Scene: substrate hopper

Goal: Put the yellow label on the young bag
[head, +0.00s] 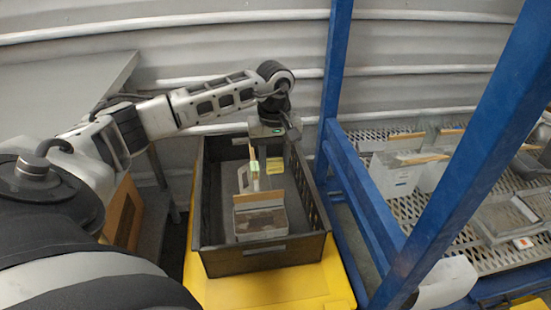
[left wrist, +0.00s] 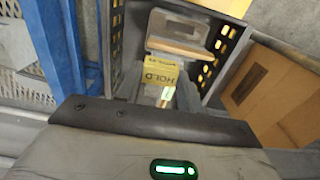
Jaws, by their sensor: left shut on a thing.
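My left gripper (head: 268,150) points down over the black crate (head: 265,258) and is shut. A small yellow label (head: 275,166) shows just below it; in the left wrist view the label (left wrist: 160,72) reads HOLD, upside down, in line with the jaws. It appears to be held at their tips, though the contact is partly hidden. A clear and grey bag with a tan top strip (head: 259,222) stands in the near part of the crate. Another pale upright piece (head: 246,180) stands behind it. I cannot tell which bag is the young one. My right gripper is not in view.
The crate stands on a yellow surface (head: 225,290). Blue frame posts (head: 338,70) rise close on its right. Beyond them a perforated metal shelf (head: 410,210) holds several pale bags (head: 393,175) with tan strips. A cardboard box (head: 122,212) sits at the left.

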